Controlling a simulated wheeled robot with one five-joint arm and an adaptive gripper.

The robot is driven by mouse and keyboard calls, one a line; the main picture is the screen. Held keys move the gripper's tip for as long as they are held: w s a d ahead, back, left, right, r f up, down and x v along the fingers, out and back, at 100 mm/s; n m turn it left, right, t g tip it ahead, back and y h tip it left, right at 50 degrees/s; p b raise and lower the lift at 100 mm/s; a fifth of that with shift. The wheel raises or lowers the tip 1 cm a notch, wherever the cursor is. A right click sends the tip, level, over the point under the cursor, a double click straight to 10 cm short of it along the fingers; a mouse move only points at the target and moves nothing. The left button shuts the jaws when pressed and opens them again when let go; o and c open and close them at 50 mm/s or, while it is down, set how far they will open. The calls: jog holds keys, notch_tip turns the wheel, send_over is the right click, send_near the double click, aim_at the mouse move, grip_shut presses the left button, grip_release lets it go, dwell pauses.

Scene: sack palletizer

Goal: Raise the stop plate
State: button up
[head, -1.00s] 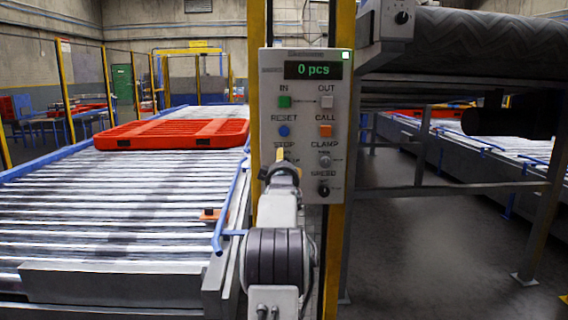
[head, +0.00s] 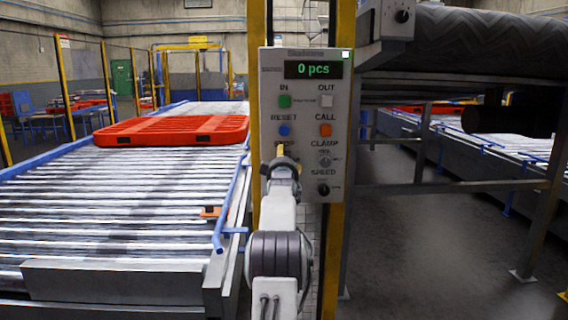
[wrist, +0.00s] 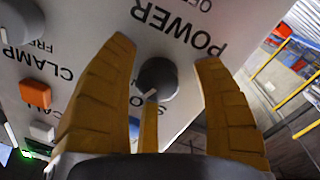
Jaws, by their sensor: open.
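The grey control panel (head: 305,110) stands upright on a yellow post in the head view. A dark round knob (wrist: 157,78) with a pale pointer line is between my gripper's fingers in the wrist view. The partly covered label beside it appears to read STOP. My gripper (wrist: 170,90) is open, with one yellow finger on each side of the knob and gaps on both sides. In the head view my gripper (head: 281,150) covers the panel's lower left. A grey plate (head: 115,280) lies across the roller conveyor's near end; I cannot tell if it is the stop plate.
A red pallet (head: 175,130) rests on the roller conveyor (head: 90,215). The CLAMP knob (head: 324,162), SPEED knob (head: 323,189) and orange CALL button (head: 325,130) are close to my gripper. A dark belt conveyor (head: 490,40) stands at the right above open floor.

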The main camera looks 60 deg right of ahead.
jog(key=c, duration=1.2)
jog(key=shift+r+m, duration=0.2)
jog(key=shift+m, duration=1.3)
jog(key=shift+a, duration=0.1)
jog(key=o, duration=0.9)
jog(key=shift+w, duration=0.1)
jog(key=shift+o, duration=1.4)
jog(key=shift+f, duration=0.15)
jog(key=v, duration=1.2)
